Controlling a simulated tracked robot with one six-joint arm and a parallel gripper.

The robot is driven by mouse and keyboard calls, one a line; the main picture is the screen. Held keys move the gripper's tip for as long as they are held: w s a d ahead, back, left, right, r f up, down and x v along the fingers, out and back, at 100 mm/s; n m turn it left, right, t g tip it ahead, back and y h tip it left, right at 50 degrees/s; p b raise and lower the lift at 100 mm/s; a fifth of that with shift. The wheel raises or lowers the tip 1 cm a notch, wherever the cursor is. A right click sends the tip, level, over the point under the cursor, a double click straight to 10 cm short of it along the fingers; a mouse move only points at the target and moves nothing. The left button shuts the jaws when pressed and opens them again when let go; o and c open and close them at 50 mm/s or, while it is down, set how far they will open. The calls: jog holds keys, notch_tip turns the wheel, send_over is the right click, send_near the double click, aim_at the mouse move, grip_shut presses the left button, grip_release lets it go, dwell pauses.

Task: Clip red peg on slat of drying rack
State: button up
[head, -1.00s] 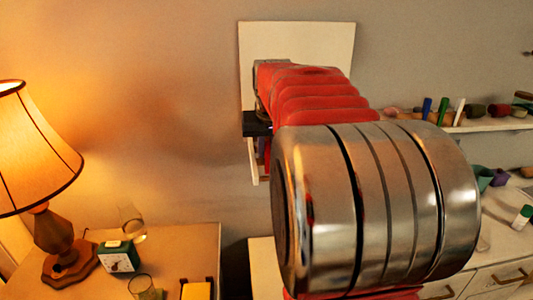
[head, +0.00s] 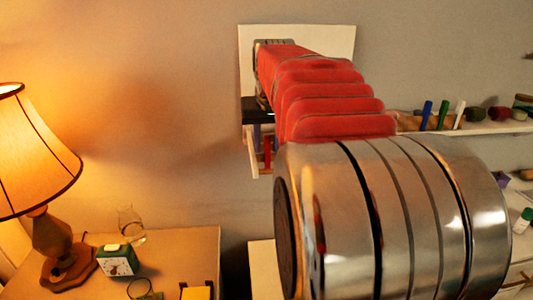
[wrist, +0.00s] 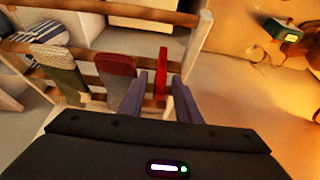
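The red peg (wrist: 162,74) stands upright against a wooden slat of the drying rack (wrist: 195,45) in the wrist view. It looks clipped there, though its jaws are too small to make out. My gripper (wrist: 160,80) has its two bluish fingers spread on either side of the peg, with a visible gap to each. In the head view, the red peg (head: 267,152) shows small below my gripper's dark body (head: 257,110). Only a corner of the rack (head: 252,158) shows there; my arm hides the rest.
In the wrist view, a grey-green cloth (wrist: 62,75) and a red-and-grey cloth (wrist: 116,72) hang on the rack left of the peg. In the head view, a lamp (head: 35,150) and a green clock (head: 118,260) stand on the left table. A shelf (head: 480,128) with small items is at right.

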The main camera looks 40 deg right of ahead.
jog(key=v, duration=0.9)
jog(key=shift+s+a+f, duration=0.2)
jog(key=shift+s, duration=0.15)
dwell(0.4)
